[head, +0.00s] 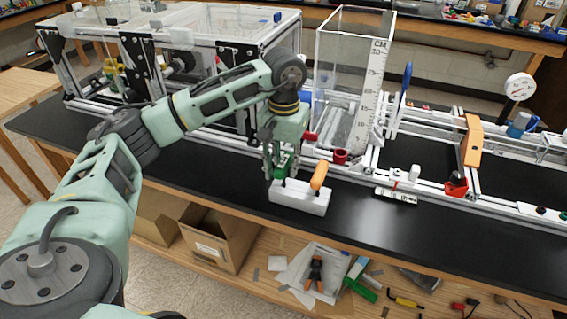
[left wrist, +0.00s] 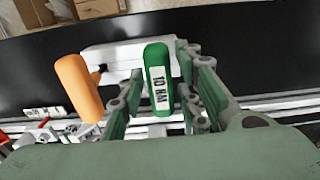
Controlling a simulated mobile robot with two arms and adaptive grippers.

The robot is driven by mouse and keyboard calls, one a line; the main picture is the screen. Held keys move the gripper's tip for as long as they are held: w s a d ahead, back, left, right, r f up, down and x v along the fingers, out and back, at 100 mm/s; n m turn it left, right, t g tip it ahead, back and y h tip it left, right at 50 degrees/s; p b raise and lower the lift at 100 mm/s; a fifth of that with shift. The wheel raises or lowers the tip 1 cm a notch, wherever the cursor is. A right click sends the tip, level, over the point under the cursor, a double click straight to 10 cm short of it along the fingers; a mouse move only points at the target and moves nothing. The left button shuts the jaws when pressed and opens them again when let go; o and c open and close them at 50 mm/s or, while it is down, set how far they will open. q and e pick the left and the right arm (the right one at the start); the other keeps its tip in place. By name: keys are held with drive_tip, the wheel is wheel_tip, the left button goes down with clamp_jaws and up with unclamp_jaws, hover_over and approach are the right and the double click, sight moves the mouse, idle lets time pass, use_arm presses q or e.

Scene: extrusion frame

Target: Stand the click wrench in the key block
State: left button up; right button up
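The click wrench (left wrist: 158,80) has a green handle with a white "10 NM" label. In the head view its green handle (head: 284,163) shows partly behind my fingers, over the left part of the white key block (head: 298,203). The block also shows in the left wrist view (left wrist: 110,58). My left gripper (head: 281,170) points down at the block, its fingers either side of the green handle; in the left wrist view narrow gaps show beside the handle, so it looks open. My right gripper is out of view.
An orange-handled tool (head: 319,176) stands in the block's right part, close to my gripper.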

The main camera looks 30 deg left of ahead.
use_arm(q)
drive_tip(key=shift+o, duration=0.6)
drive_tip(key=shift+r, duration=0.1)
wheel_tip(320, 180, up, 12)
